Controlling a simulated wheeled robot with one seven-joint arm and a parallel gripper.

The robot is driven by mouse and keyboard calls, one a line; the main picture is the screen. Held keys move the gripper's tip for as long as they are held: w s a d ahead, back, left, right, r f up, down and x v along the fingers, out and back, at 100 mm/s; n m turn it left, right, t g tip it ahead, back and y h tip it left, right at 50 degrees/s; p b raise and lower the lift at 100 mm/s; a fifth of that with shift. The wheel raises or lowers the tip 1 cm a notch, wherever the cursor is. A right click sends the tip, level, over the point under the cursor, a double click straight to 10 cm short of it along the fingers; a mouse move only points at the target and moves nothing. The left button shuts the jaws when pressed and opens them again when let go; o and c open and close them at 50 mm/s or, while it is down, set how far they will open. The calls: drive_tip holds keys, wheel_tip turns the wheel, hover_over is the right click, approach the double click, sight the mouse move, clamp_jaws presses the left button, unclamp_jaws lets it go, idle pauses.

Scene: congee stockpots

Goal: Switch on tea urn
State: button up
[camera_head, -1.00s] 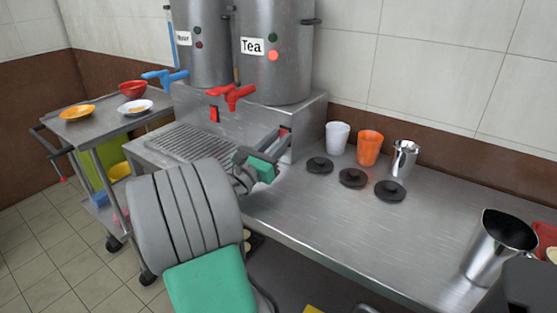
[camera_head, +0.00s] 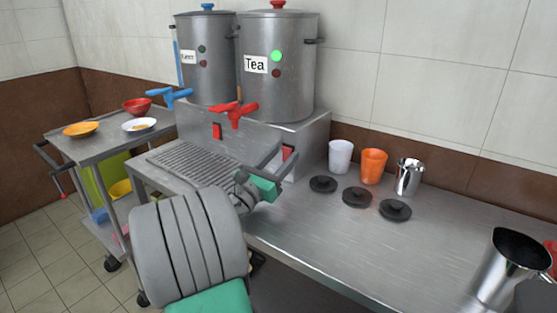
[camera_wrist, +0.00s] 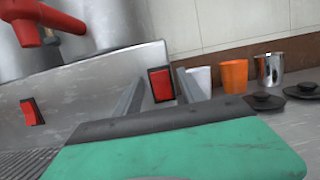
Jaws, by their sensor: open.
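The tea urn (camera_head: 277,90) is a tall steel pot labelled "Tea" with a red tap (camera_head: 233,115). Its upper light (camera_head: 277,56) glows green and the lower one is dark red. Two red rocker switches sit on the steel base: a left one (camera_head: 217,131) and a right one (camera_head: 288,153). The wrist view shows the right switch (camera_wrist: 161,84) between my fingers and the left switch (camera_wrist: 33,111) off to the side. My gripper (camera_head: 283,160) is open at the right switch, its fingers pointing at the base. Whether a finger touches the switch I cannot tell.
A second urn (camera_head: 205,70) with a blue tap stands to the left. A white cup (camera_head: 341,157), an orange cup (camera_head: 373,166), a steel cup (camera_head: 409,177) and black lids (camera_head: 357,197) stand right of the base. A cart (camera_head: 100,148) with bowls is at left.

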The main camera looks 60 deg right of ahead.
drive_tip(key=b+v, duration=0.3)
drive_tip(key=b, duration=0.2)
drive_tip(key=f+b+v, duration=0.1)
drive_tip(key=b+v, duration=0.2)
drive_tip(key=b, duration=0.2)
drive_tip(key=shift+d+b, duration=0.15)
drive_tip(key=shift+b, duration=0.15)
drive_tip(key=a+b, duration=0.1)
drive_tip(key=b, duration=0.1)
drive_tip(key=shift+w+a+b, duration=0.15)
drive_tip(key=shift+b, duration=0.25)
drive_tip(key=shift+a+r+b, duration=0.15)
drive_tip(key=shift+a+b, duration=0.2)
drive_tip(key=shift+b, duration=0.15)
drive_tip(key=shift+r, duration=0.15)
